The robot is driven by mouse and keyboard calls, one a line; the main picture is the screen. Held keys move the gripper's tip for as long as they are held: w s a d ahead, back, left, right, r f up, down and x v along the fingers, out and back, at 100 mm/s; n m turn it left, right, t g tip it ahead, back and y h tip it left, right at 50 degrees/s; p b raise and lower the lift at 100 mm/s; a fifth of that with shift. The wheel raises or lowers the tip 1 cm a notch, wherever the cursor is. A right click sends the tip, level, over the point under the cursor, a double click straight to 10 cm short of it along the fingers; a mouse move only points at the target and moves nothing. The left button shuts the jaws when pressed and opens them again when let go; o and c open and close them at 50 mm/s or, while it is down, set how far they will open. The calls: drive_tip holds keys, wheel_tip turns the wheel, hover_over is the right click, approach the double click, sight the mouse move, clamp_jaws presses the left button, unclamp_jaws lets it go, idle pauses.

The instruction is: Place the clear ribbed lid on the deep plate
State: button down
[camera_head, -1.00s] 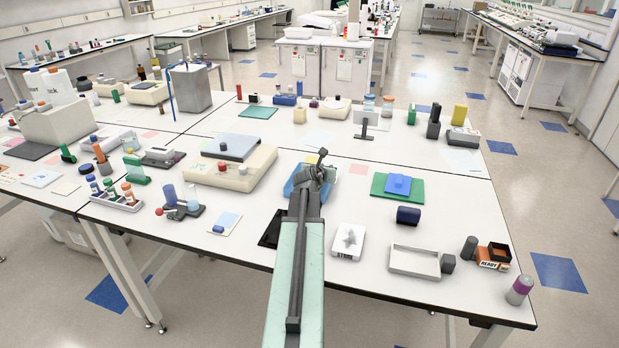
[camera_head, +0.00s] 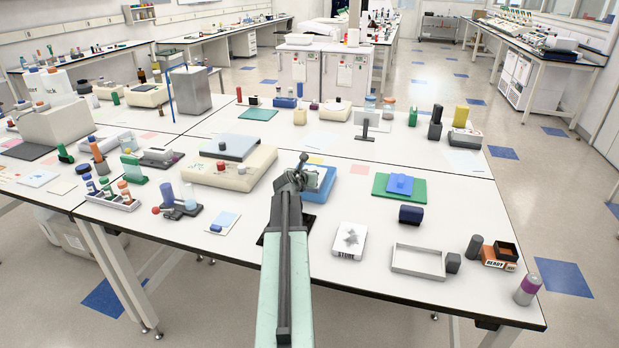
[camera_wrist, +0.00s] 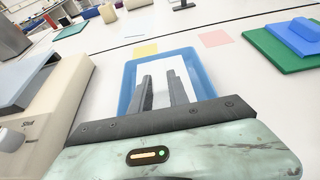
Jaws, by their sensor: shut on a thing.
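My gripper (camera_wrist: 160,90) shows from behind in the wrist view, its two grey fingers a little apart above a blue-rimmed rectangular tray (camera_wrist: 129,77) with a pale inside. A pale, see-through patch between the fingers fits the clear ribbed lid, but its outline and ribs cannot be made out. In the head view my gripper (camera_head: 291,178) is just left of the blue tray (camera_head: 329,184) and hides part of it. A blue block-shaped piece (camera_head: 400,184) lies on a green mat (camera_head: 382,193) to the right. I cannot tell for certain which thing is the deep plate.
A beige cycler (camera_head: 218,178) with a grey top stands close left of my gripper. To the right are a white STORE tray (camera_head: 341,252), a dark blue block (camera_head: 411,214) and an empty pale tray (camera_head: 418,262). Bare table lies between them.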

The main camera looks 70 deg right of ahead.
drive_tip(key=c, duration=1.3)
unclamp_jaws()
drive_tip(key=shift+o, duration=0.2)
drive_tip(key=shift+r, duration=0.15)
drive_tip(key=p+v, duration=0.4)
drive_tip(key=v, duration=0.8)
drive_tip(key=shift+p, duration=0.35)
